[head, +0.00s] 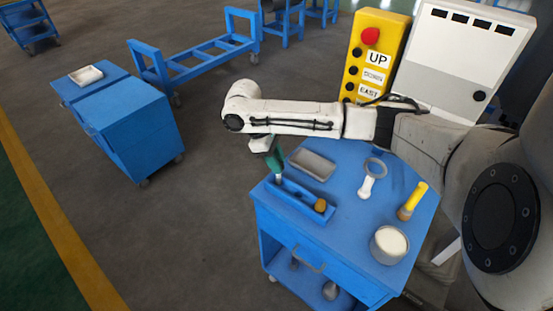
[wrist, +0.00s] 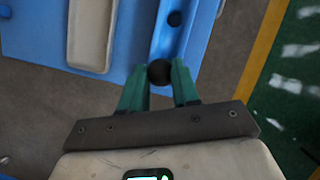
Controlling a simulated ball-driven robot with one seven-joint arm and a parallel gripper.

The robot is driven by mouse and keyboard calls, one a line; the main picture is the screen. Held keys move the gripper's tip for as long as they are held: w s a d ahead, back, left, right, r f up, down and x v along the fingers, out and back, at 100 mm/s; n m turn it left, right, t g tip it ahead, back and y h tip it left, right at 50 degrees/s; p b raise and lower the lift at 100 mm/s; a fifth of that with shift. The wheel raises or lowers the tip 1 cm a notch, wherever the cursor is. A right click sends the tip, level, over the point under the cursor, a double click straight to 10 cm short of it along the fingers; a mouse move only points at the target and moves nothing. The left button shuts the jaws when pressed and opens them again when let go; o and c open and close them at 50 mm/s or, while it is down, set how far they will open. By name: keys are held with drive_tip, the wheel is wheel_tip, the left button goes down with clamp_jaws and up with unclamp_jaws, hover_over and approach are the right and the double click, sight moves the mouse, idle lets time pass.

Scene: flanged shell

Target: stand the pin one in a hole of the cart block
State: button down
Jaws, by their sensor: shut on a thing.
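My gripper (head: 274,160) is above the left end of the blue cart block (head: 302,204), its green fingers pointing down. In the wrist view my gripper (wrist: 160,84) is shut on a dark round-topped thing, which I take to be pin one (wrist: 160,72). In the head view a short pale piece shows below the fingers, close to the block; whether it is in a hole I cannot tell. The block (wrist: 181,42) runs away from the fingers in the wrist view, with a dark round spot, perhaps a hole, farther along.
The blue cart (head: 345,235) also bears a grey tray (head: 312,165), a white ring-headed thing (head: 369,178), a yellow-handled tool (head: 413,200) and a round pale-topped tin (head: 389,244). A yellow control box (head: 374,55) stands behind.

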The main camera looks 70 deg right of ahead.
drive_tip(key=shift+f, duration=0.15)
drive_tip(key=c, duration=0.8)
unclamp_jaws()
drive_tip(key=shift+o, duration=0.2)
drive_tip(key=v, duration=1)
drive_tip(key=shift+r, duration=0.4)
drive_tip(key=shift+w, duration=0.15)
